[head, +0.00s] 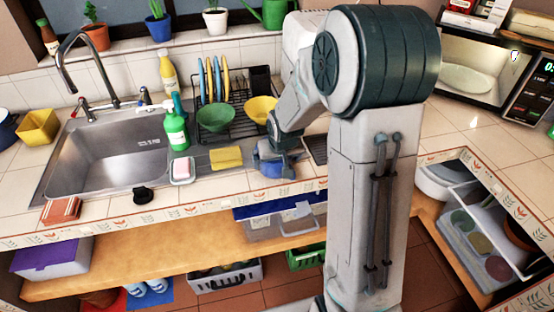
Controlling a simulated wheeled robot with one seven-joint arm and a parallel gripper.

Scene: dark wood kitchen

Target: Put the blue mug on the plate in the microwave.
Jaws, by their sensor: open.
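A blue mug (268,168) appears to stand on the counter right of the sink, partly hidden by my gripper. My gripper (276,158) points down at the mug; its fingers are small and partly hidden, and I cannot tell whether they touch it. The jaws are open, so the mug is not gripped. The microwave (523,88) is on the counter at the right, with its lit inside in view. A pale round plate (466,80) lies inside it and looks bare. My arm hides the counter between mug and microwave.
Left of the mug are a yellow sponge (226,157), a pink soap on a dish (182,169) and a green bottle (176,128). Behind it is a dish rack with a green bowl (216,118) and a yellow bowl (259,108). Counter before the microwave (465,125) is clear.

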